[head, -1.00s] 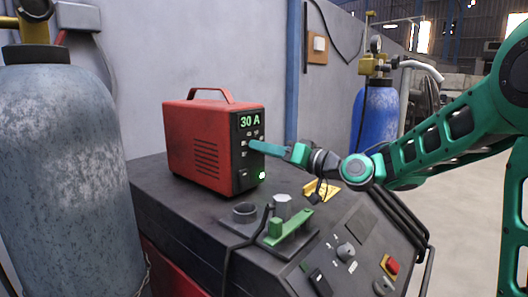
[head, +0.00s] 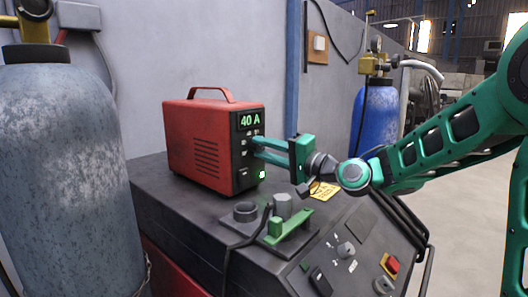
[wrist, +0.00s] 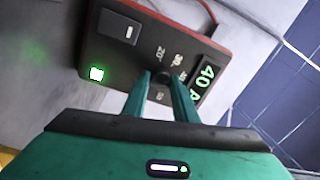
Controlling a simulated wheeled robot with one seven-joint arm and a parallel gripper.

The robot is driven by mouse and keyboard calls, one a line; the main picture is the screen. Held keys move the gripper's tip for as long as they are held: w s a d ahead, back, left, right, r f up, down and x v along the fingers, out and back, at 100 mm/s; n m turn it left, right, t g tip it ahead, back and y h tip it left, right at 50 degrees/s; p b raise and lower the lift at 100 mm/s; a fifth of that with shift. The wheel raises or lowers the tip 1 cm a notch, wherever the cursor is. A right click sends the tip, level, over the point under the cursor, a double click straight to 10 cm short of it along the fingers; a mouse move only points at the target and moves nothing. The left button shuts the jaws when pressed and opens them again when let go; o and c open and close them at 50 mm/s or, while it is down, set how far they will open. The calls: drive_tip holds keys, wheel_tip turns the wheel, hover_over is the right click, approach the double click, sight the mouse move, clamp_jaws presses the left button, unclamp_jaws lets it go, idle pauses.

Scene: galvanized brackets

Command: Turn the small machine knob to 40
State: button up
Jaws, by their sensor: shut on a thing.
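The small machine is a red box (head: 200,142) with a top handle and a black front panel, standing on a dark cabinet. Its green display (head: 249,120) reads 40 A, and the display also shows in the wrist view (wrist: 206,78). The small dark knob (wrist: 164,75) sits on the panel below the display, amid printed scale marks. My gripper (head: 257,147) reaches in from the right, level with the knob. In the wrist view, its two green fingers (wrist: 162,84) are shut on the knob, one on each side. The fingers partly hide the knob and its pointer.
On the cabinet top (head: 160,190), a green clamp-like part (head: 275,228) and grey cylinders stand in front of the machine. A sloped control panel (head: 350,250) with a red button is at the front right. Gas cylinders stand at left (head: 65,160) and behind (head: 378,120).

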drive_tip(key=shift+w+d+m+t+h, duration=0.2)
drive_tip(key=shift+d+m+t+h, duration=0.1)
drive_tip(key=shift+m, duration=0.2)
drive_tip(key=o, duration=0.9)
drive_tip(key=shift+f, duration=0.1)
drive_tip(key=shift+o, duration=0.7)
drive_tip(key=shift+a, duration=0.1)
drive_tip(key=shift+s, duration=0.1)
drive_tip(key=v, duration=1)
drive_tip(key=shift+d, duration=0.35)
drive_tip(key=shift+s+f, duration=0.1)
